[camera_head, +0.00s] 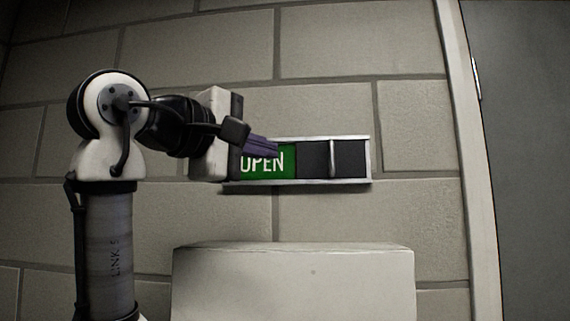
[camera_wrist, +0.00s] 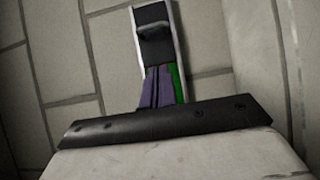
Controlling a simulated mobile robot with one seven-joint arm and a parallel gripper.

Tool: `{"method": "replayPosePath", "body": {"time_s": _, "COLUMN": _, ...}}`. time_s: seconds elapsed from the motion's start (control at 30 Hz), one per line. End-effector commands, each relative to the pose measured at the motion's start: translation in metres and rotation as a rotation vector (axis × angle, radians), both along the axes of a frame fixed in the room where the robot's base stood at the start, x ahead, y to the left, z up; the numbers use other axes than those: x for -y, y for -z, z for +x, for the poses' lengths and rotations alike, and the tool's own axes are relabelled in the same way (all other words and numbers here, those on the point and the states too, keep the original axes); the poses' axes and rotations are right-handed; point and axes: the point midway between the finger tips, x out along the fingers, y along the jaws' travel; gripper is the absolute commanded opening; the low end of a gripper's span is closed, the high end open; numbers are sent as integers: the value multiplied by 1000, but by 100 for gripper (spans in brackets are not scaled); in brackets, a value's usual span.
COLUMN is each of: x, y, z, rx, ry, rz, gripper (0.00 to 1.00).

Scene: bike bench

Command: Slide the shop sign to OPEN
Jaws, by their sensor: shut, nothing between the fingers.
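The shop sign (camera_head: 356,178) is a silver-framed rail on the block wall in the head view. Its left part shows a green panel (camera_head: 286,166) reading OPEN, and its right part is a dark slider (camera_head: 349,159) with an upright silver handle (camera_head: 333,159). My gripper (camera_head: 277,150) is shut and empty, its purple fingers at the upper part of the green panel, left of the handle. I cannot tell if they touch the sign. In the wrist view the fingers (camera_wrist: 158,88) overlap the sign, with a strip of green (camera_wrist: 177,82) beside them and the dark slider (camera_wrist: 154,32) beyond.
A pale box-like block (camera_head: 293,285) stands below the sign. A light door frame (camera_head: 463,150) and a grey door (camera_head: 530,150) are at the right. The wall (camera_head: 410,125) between sign and frame is bare.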

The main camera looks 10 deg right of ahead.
Motion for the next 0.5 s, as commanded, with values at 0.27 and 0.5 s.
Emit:
{"method": "replayPosePath", "body": {"time_s": 0.27, "x": -20, "y": -1, "z": -16, "rx": 2, "ry": 0, "rz": -1, "gripper": 0}}
{"method": "replayPosePath", "body": {"time_s": 0.5, "x": -20, "y": -1, "z": -17, "rx": 1, "ry": 0, "rz": 0, "gripper": 0}}
